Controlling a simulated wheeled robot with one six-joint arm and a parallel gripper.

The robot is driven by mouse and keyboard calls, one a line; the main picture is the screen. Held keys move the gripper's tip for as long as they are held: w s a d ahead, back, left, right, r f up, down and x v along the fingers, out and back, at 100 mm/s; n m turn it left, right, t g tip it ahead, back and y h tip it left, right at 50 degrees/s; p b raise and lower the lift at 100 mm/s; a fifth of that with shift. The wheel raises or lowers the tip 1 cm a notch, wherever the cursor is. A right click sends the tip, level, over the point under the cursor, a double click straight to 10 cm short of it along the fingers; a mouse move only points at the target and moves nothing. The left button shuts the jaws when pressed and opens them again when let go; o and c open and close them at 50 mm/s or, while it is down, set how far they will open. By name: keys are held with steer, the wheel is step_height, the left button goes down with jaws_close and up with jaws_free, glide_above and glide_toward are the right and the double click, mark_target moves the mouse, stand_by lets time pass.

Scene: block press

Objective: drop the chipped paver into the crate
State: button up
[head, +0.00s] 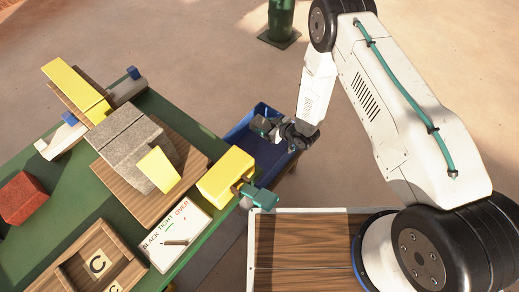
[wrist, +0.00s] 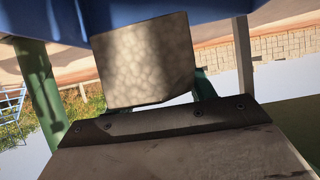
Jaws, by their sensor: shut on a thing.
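My gripper (head: 274,130) is at the right of the green table, over the blue crate (head: 236,137). In the wrist view, a mottled grey paver (wrist: 145,60) is in front of my gripper, with a teal finger part showing beside it. My gripper is shut on this paver. In the head view I cannot make out the paver; the gripper and wrist hide it. The crate's blue wall also shows at the top of the wrist view (wrist: 50,18), behind the paver. I cannot tell how far the paver is from the crate floor.
Grey stone blocks (head: 127,140) sit on a wooden board (head: 187,165) on the green table (head: 150,105). A yellow block (head: 226,175) stands at the table's right edge near the crate. A red brick (head: 21,198) and a white sign (head: 172,240) are also on the table.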

steer(key=shift+s+a+f, duration=0.1)
steer(key=shift+a+f, duration=0.15)
steer(key=shift+f, duration=2.95)
steer(key=o, duration=1.6)
steer(key=shift+o, duration=0.5)
steer(key=v, duration=0.8)
